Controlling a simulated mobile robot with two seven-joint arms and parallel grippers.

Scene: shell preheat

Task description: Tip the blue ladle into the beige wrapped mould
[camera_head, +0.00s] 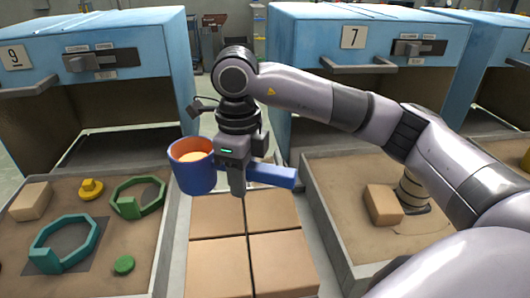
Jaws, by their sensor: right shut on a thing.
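The blue ladle (196,178) has a round cup with an orange-brown rim and pale contents, and a straight blue handle (272,176). My right gripper (238,182) is shut on the handle close to the cup. The cup is upright, held above the brown blocks in the middle. A pale banded upright piece (411,190), perhaps the beige wrapped mould, stands in the right tray. My right arm hides part of it, and I cannot tell its opening. My left gripper is not in view.
A tan block (383,205) sits beside the banded piece in the right tray (329,232). The left tray (157,237) holds green and teal rings, a yellow piece and another tan block. Blue cabinets 9 (150,50) and 7 (300,50) stand behind.

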